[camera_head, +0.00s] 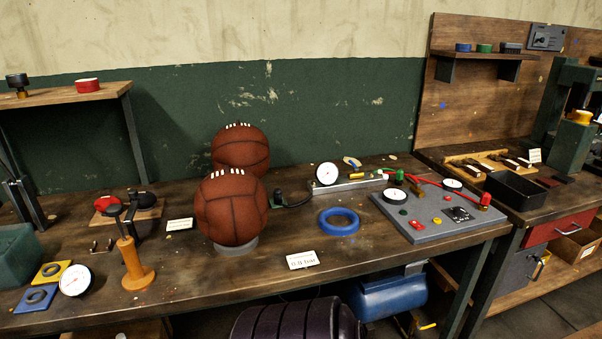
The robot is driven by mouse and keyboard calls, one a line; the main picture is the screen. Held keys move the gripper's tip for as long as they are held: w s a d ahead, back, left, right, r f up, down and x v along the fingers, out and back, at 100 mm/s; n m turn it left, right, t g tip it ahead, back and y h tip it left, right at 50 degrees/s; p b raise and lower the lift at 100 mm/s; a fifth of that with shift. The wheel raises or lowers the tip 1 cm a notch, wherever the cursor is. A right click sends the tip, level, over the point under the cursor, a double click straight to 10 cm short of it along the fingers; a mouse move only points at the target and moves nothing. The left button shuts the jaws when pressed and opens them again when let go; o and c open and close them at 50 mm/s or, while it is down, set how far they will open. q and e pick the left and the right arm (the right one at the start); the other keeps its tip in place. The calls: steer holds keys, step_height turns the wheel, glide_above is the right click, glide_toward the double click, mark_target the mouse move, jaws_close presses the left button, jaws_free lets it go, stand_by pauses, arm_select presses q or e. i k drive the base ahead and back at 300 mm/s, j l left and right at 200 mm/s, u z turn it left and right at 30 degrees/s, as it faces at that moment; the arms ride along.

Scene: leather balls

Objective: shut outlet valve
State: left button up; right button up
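Neither of my grippers shows in the head view. A metal manifold bar (350,185) lies on the bench right of the balls, with a white round gauge (327,173) and a brass fitting (357,175). A grey panel (420,236) carries a gauge (396,195), a second gauge (452,184), and red and green buttons.
Two brown leather balls (232,207) stand mid-bench, the front one on a grey ring. A blue ring (339,222) and a pressure card (303,260) lie nearby. A wooden-handled tool (132,265) stands left. A black tray (515,190) is on the right bench. The front bench middle is fairly clear.

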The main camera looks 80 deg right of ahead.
mark_target(418, 183)
steer(key=z, duration=3.65)
